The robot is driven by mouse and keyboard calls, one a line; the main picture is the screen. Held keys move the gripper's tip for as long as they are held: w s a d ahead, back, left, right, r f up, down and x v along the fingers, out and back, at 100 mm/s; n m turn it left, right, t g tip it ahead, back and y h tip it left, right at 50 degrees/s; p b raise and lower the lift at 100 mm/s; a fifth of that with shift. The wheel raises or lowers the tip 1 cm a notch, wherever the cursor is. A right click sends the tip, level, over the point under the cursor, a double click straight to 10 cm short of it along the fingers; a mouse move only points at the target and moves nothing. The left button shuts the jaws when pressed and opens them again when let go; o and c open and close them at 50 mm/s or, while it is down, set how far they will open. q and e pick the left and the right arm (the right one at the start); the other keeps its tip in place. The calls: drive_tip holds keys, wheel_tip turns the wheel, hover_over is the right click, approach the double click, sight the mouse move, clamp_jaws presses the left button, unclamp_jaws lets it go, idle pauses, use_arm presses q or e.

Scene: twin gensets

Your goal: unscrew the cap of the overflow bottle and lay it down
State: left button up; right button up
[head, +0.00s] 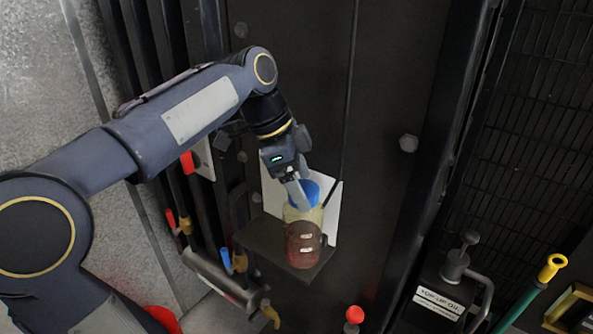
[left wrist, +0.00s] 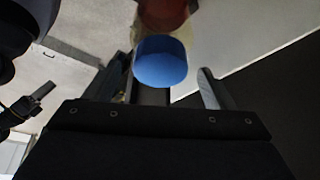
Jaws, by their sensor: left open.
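The overflow bottle (head: 304,239) stands upright on a small dark shelf (head: 275,250), with reddish liquid in its lower part. Its blue cap (head: 309,191) sits on top of the bottle. My left gripper (head: 299,190) is at the cap, partly covering it in the head view. In the left wrist view the blue cap (left wrist: 160,62) shows between and just beyond the two fingers of the left gripper (left wrist: 160,92), with gaps at the sides, so the jaws are open. My right gripper is not in view.
A white plate (head: 331,215) stands behind the bottle. A dark canister labelled in white (head: 441,294) stands at the lower right, near a green pipe with a yellow end (head: 541,278). A red knob (head: 354,314) is below the shelf. Hoses and valves crowd the left.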

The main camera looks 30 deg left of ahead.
use_arm(q)
drive_tip(key=c, duration=1)
drive_tip(key=shift+s+n+t, duration=0.1)
drive_tip(key=shift+n+t, duration=0.2)
drive_tip(key=shift+n, duration=0.6)
drive_tip(key=shift+c, duration=0.3)
drive_tip(key=shift+r+n+t+y+b, duration=0.1)
drive_tip(key=shift+n+t+y+b, duration=0.4)
drive_tip(key=shift+n, duration=0.9)
drive_tip(key=shift+d+n+y, duration=0.1)
drive_tip(key=shift+n+y, duration=0.4)
drive_tip(key=shift+n, duration=0.7)
drive_tip(key=shift+n+t+y, duration=0.3)
drive_tip(key=shift+n+y, duration=0.1)
drive_tip(key=shift+n, duration=0.7)
drive_tip(key=shift+d+r, duration=0.1)
